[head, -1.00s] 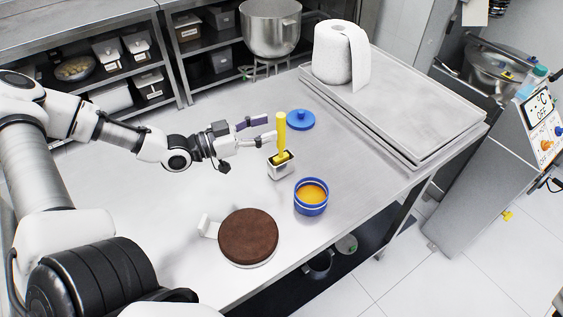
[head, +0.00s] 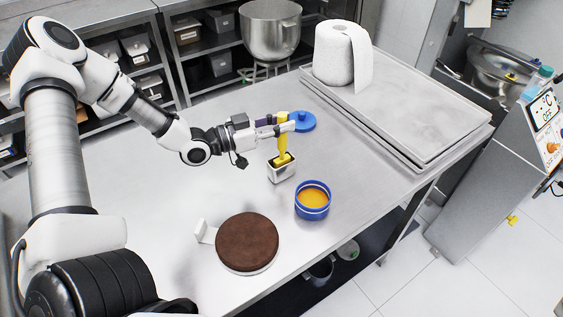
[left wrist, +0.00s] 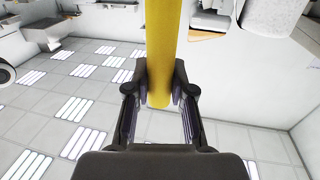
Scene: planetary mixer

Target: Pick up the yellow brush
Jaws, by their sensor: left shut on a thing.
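The yellow brush (head: 283,147) stands upright with its lower end in a small white-and-dark holder (head: 281,174) on the steel table. My left gripper (head: 283,127) is shut on the upper part of its handle. In the left wrist view the yellow handle (left wrist: 162,60) runs between the two fingertips of the left gripper (left wrist: 161,92). The brush's lower end is hidden in the holder. My right gripper is not in view.
A blue tub with orange content (head: 313,200) and a chocolate cake on a white stand (head: 247,241) are near the holder. A blue lid (head: 303,121) lies behind the brush. A paper roll (head: 342,54) stands on a tray (head: 420,118). The table's left part is clear.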

